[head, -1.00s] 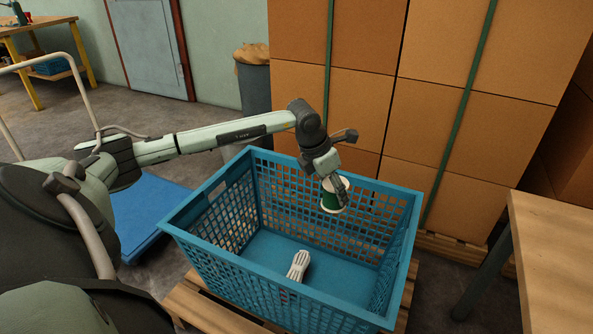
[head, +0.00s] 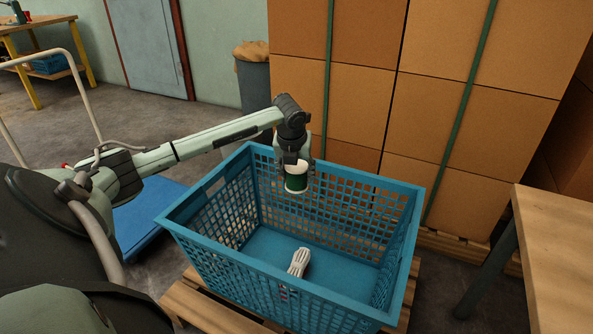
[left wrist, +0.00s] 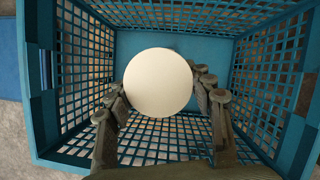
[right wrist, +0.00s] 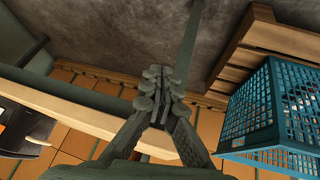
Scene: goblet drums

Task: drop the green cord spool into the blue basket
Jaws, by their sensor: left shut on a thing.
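The green cord spool (head: 296,183), with white ends, is held upright by my left gripper (head: 294,165) inside the outline of the blue basket, near its back wall in the head view. In the left wrist view, the spool's round pale end (left wrist: 158,82) sits between the two fingers (left wrist: 160,95), with the basket behind it. The blue basket (head: 225,272) is an open crate with lattice walls; its side also shows in the right wrist view (right wrist: 250,105). My right gripper (right wrist: 158,98) has its fingers together and appears empty, away from the basket.
A white ribbed item (head: 299,262) lies on the basket floor; the floor around it is clear. The basket stands on a wooden pallet (head: 200,308). Stacked cartons (head: 440,120) rise behind it. A wooden table (head: 560,255) stands at right, a blue trolley (head: 150,210) at left.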

